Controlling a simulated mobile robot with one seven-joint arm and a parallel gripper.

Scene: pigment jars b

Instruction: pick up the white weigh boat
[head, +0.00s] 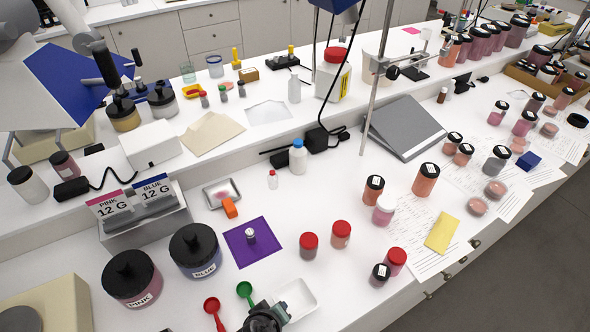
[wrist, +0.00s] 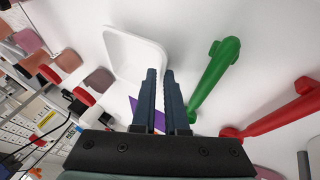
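The white weigh boat (head: 296,299) is a shallow, rounded-corner tray on the white bench at the bottom of the head view. In the wrist view the weigh boat (wrist: 128,55) lies at upper left, just beyond the fingertips. My gripper (head: 265,318) is at the bottom edge of the head view, left of the boat and close to it. In the wrist view my gripper (wrist: 160,74) has two dark fingers with a narrow gap between them and nothing seen held. The left finger overlaps the boat's near rim in the picture; I cannot tell whether it touches.
A green scoop (head: 245,291) and a red scoop (head: 213,308) lie left of my gripper. Red-lidded jars (head: 309,245) stand behind and right of the boat. Bare bench lies right of the boat.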

